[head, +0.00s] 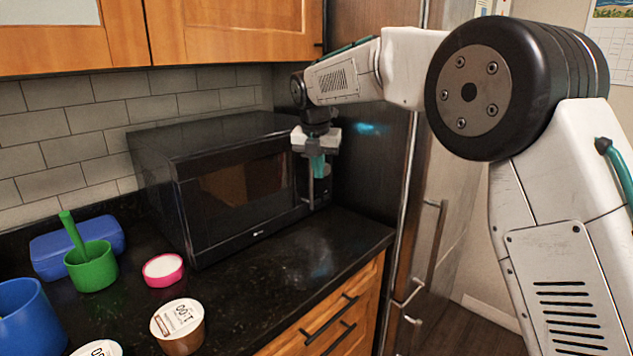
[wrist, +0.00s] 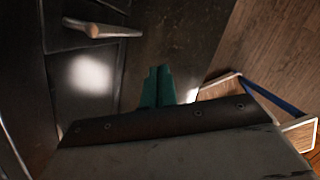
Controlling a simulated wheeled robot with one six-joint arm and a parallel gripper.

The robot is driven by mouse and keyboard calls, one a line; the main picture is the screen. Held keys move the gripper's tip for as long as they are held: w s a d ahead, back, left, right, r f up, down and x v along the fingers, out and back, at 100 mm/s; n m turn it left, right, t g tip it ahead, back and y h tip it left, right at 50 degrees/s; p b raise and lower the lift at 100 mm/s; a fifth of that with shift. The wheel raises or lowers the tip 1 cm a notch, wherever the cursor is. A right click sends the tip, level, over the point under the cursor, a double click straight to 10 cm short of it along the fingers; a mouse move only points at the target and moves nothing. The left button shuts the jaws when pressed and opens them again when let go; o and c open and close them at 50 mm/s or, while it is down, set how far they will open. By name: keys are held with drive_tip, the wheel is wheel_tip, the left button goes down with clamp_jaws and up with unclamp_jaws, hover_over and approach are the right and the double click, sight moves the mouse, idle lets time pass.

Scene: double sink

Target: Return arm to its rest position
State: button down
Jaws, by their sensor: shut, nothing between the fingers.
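My gripper (head: 317,166) hangs from the end of my arm in the head view, fingers pointing down. It is in front of the right end of the black microwave (head: 240,190), above the counter. Its teal fingers are together with nothing between them. In the wrist view the teal fingertips (wrist: 157,86) also show closed and empty. My arm reaches in from the right side of the head view, bent at its large black joint. Whether the gripper touches the microwave cannot be told.
The dark counter (head: 290,265) holds a green cup (head: 92,268), a pink-rimmed tub (head: 163,270), a blue container (head: 60,248), a blue cup (head: 28,315) and brown-sided tubs (head: 178,328). Wooden cabinets (head: 235,30) hang above. A tall dark panel and metal handles (head: 432,240) stand right of the counter.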

drive_tip(key=v, duration=0.4)
drive_tip(key=s+d+f+m, duration=0.2)
drive_tip(key=s+d+m, duration=0.7)
drive_tip(key=s, duration=0.7)
drive_tip(key=s+d+f+m+g, duration=0.1)
drive_tip(key=s+d+f+m, duration=0.1)
drive_tip(key=s+d+m, duration=0.7)
drive_tip(key=s+d+f+m, duration=0.3)
drive_tip(key=s+d+m, duration=0.7)
drive_tip(key=s+m, duration=0.5)
drive_tip(key=shift+s+y, duration=0.4)
drive_tip(key=shift+s, duration=3.45)
